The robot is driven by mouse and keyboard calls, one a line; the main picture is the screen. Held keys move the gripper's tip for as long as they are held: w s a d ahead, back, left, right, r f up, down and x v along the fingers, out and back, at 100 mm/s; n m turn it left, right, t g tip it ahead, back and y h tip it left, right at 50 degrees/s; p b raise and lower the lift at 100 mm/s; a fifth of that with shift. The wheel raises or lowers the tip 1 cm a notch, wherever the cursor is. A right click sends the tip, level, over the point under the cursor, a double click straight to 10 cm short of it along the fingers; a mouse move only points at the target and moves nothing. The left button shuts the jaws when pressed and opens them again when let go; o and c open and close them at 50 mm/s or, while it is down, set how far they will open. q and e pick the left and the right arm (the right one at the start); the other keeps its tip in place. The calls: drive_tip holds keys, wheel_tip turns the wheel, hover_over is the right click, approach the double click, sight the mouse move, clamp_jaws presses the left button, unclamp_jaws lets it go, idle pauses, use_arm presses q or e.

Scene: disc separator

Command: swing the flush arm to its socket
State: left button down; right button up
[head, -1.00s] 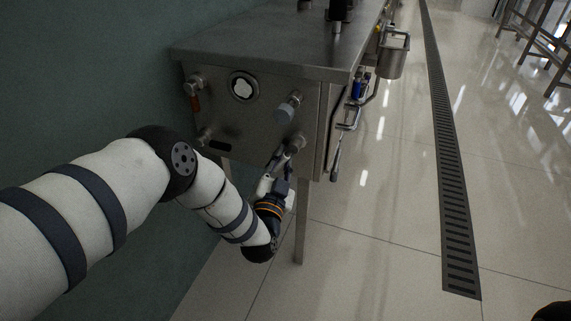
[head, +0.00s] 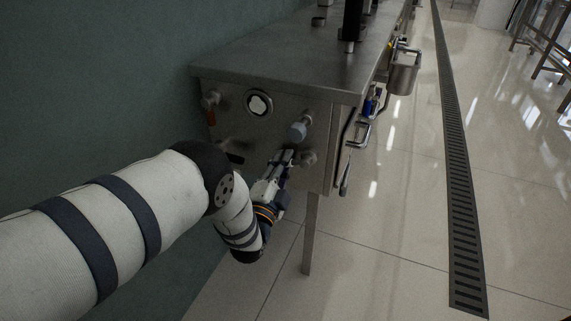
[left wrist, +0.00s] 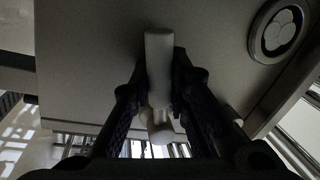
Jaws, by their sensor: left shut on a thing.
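My left gripper (head: 284,160) is at the near end panel of the steel machine (head: 250,122), just left of the lower right fitting (head: 308,158). In the left wrist view the two dark fingers (left wrist: 160,85) are shut on a pale, short tubular piece (left wrist: 159,50), which I take to be the flush arm. A rounded pale end (left wrist: 159,136) shows below it. In the head view the gripper hides most of the held piece. A blue-grey capped fitting (head: 298,131) sits just above the gripper. I cannot tell which fitting is the socket. My right gripper is out of view.
A round window (head: 258,103) and an orange-handled valve (head: 211,108) are on the panel's upper left. A dark handle (head: 235,158) is lower left. The green wall (head: 90,80) is close on the left. Open floor (head: 400,220) lies right of the machine.

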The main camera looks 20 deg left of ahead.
use_arm(q)
drive_tip(key=shift+a, duration=0.1)
idle(0.4)
drive_tip(key=c, duration=1.8)
unclamp_jaws()
drive_tip(key=shift+s, duration=0.15)
drive_tip(key=s+f, duration=0.2)
drive_tip(key=s, duration=0.9)
drive_tip(key=shift+s+d, duration=0.2)
drive_tip(key=shift+s, duration=0.15)
